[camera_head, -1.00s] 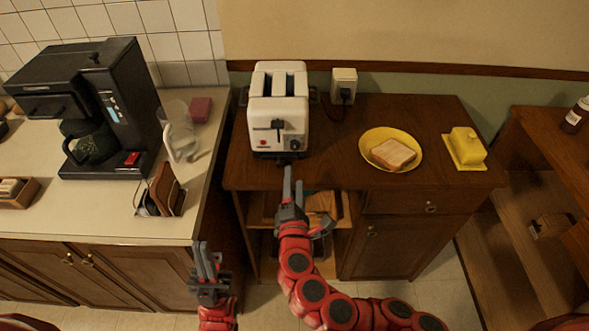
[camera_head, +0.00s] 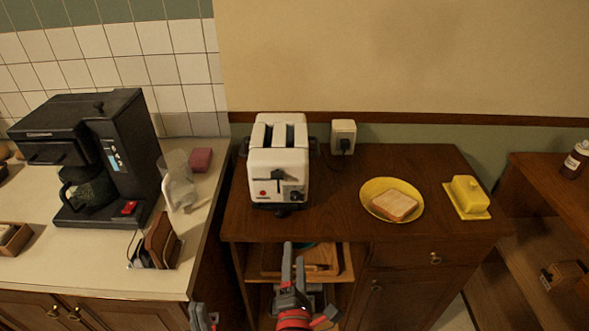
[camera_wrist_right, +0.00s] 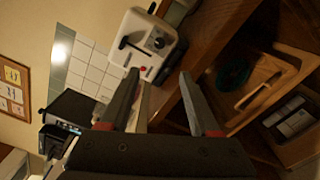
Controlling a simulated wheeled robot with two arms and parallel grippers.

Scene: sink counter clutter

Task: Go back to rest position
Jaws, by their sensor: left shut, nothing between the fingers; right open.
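My right gripper (camera_head: 292,262) is in front of the wooden cabinet, below and apart from the white toaster (camera_head: 278,165). In the right wrist view its two fingers (camera_wrist_right: 160,98) stand apart with nothing held between them, and the toaster (camera_wrist_right: 145,45) shows beyond them. My left gripper (camera_head: 202,316) is at the bottom edge of the head view, beside the corner of the pale counter. It is shut and empty, and only its upper part shows. The arm links behind both grippers are mostly cut off by the frame.
A yellow plate with bread (camera_head: 393,204) and a yellow butter dish (camera_head: 467,196) stand on the cabinet top (camera_head: 335,208). A coffee maker (camera_head: 125,150) and a glass pitcher (camera_head: 178,185) stand on the left counter (camera_head: 100,270). An open cabinet shelf (camera_head: 342,262) is close by my right gripper.

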